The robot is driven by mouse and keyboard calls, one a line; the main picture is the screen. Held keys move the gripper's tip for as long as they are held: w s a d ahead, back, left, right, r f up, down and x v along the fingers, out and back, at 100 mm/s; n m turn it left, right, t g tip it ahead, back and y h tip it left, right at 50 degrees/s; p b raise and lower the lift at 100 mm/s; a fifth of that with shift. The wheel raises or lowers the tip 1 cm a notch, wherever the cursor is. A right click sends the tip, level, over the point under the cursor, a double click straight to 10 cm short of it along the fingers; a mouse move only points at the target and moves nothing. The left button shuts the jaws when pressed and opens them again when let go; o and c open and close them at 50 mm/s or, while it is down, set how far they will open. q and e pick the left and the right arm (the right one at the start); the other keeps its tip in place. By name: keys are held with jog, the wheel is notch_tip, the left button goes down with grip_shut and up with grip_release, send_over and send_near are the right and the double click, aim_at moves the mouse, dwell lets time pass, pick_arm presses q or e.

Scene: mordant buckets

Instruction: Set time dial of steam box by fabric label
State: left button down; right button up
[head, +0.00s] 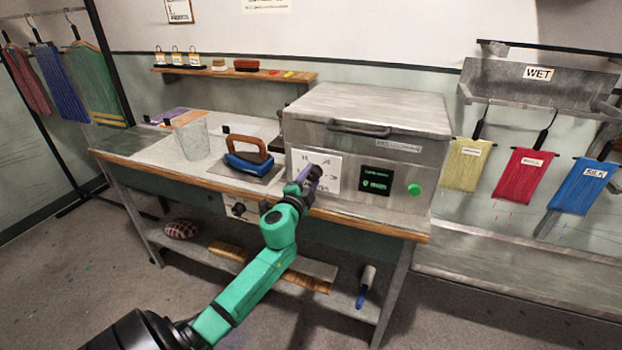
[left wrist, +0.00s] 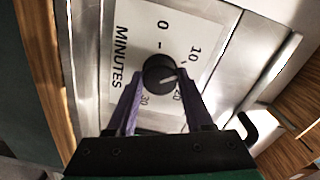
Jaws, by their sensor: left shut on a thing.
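The steam box (head: 365,135) is a grey metal box on the table, with a dial plate (head: 330,172), a small dark display and a green button. The round black time dial (left wrist: 160,72) shows in the left wrist view on a white plate marked MINUTES. Its white pointer line seems to lie between 10 and 20. My left gripper (head: 308,178) is at the dial plate, its purple fingers shut on the dial from both sides. A blue fabric (head: 583,187) labelled SILK hangs at right beside red (head: 527,177) and yellow (head: 465,164) fabrics; their labels are too small to read.
A rack shelf (head: 540,85) marked WET is at right. Open floor lies in front.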

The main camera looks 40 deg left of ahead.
pick_arm(q)
jog(key=shift+c, duration=1.4)
grip_release()
jog(key=shift+s, duration=0.1)
jog(key=b+v, duration=0.1)
jog(key=v, duration=1.3)
jog(key=shift+s, duration=0.2)
jog(key=shift+d, duration=0.1)
